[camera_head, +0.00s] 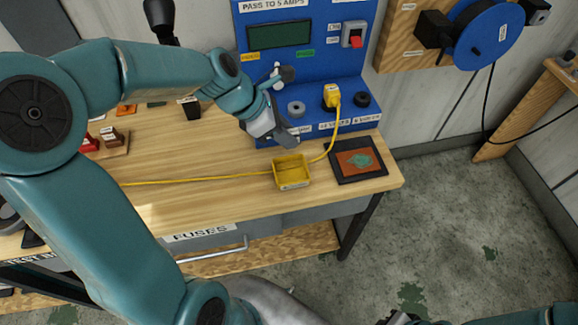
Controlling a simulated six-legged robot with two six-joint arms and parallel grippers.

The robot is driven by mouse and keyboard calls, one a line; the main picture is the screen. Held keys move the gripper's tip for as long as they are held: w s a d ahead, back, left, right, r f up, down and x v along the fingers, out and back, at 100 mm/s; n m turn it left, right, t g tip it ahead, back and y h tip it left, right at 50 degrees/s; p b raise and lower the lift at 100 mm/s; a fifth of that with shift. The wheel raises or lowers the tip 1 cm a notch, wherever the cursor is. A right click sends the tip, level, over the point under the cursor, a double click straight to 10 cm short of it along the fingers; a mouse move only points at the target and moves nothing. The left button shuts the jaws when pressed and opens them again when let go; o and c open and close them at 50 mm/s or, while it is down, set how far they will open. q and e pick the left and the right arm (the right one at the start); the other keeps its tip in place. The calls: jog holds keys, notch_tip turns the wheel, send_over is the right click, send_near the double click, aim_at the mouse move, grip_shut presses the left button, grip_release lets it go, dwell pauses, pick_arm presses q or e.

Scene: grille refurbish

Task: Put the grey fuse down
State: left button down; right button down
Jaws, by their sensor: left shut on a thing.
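My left gripper (288,136) reaches in from the left and points down over the right part of the wooden bench (228,200), in front of the blue tester panel. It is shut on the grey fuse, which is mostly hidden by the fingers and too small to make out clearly. A small yellow tray (291,184) sits on the bench just below the gripper in the picture, and it looks empty. Only a bit of my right gripper (400,318) shows at the bottom edge, and its jaws cannot be made out.
The blue panel (335,85) has a grey ring (296,108), a yellow plug (331,95) and a black ring (361,99) on its ledge. A yellow cord (215,178) crosses the bench. A dark mat (344,172) lies right of the tray. A drawer labelled FUSES (215,240) is below.

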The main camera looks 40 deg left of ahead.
pick_arm(q)
notch_tip(320, 180, down, 6)
jog(key=shift+f+b, duration=0.25)
jog(key=shift+b, duration=0.45)
notch_tip(320, 180, down, 4)
jog(key=shift+f+b, duration=0.15)
jog(key=shift+b, duration=0.55)
jog(key=shift+f, duration=0.15)
jog(key=c, duration=0.9)
grip_release()
